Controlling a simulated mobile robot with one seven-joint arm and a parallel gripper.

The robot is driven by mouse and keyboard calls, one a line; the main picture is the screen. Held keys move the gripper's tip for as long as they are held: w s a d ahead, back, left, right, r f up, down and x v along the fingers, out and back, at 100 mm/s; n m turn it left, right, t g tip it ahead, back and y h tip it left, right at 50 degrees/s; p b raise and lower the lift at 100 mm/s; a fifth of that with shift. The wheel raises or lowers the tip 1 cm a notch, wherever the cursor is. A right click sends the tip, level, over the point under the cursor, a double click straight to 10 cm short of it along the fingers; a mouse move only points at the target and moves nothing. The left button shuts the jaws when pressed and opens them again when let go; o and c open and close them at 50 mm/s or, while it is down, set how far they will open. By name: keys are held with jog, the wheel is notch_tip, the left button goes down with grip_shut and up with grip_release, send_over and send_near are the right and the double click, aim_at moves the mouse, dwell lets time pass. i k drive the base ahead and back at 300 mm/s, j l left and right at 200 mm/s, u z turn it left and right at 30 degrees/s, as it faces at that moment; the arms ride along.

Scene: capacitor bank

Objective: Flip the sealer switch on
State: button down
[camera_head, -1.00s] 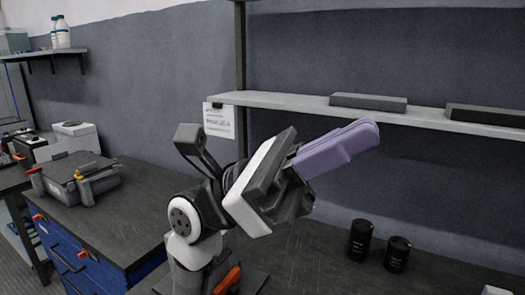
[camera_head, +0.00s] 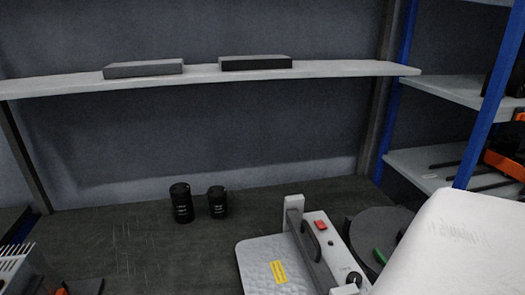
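The sealer (camera_head: 275,268) stands on the dark bench at the lower middle right. It has a pale textured plate with a yellow label, a grey arm hinged at an upright post, and a white control panel at its right side. A red switch (camera_head: 321,225) sits near the back end of that panel. I cannot tell its on or off position at this size. The sealer's front is cut off by the bottom edge. My gripper is not in view.
Two black cylinders (camera_head: 181,203) (camera_head: 217,202) stand behind and left of the sealer. A dark round object with a green part (camera_head: 382,257) is right of it. A large white surface (camera_head: 450,250) fills the lower right. A shelf (camera_head: 340,69) spans above; the bench's middle left is clear.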

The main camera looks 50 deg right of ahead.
aim_at(320, 225)
jog(key=k, duration=0.5)
jog(key=k+z, duration=0.15)
jog(key=z, duration=0.9)
jog(key=j+z, duration=0.6)
jog(key=i+l, duration=0.1)
jog(key=l, duration=0.2)
jog(key=i+l, duration=0.25)
jog(key=l, duration=0.3)
jog(key=i, duration=0.5)
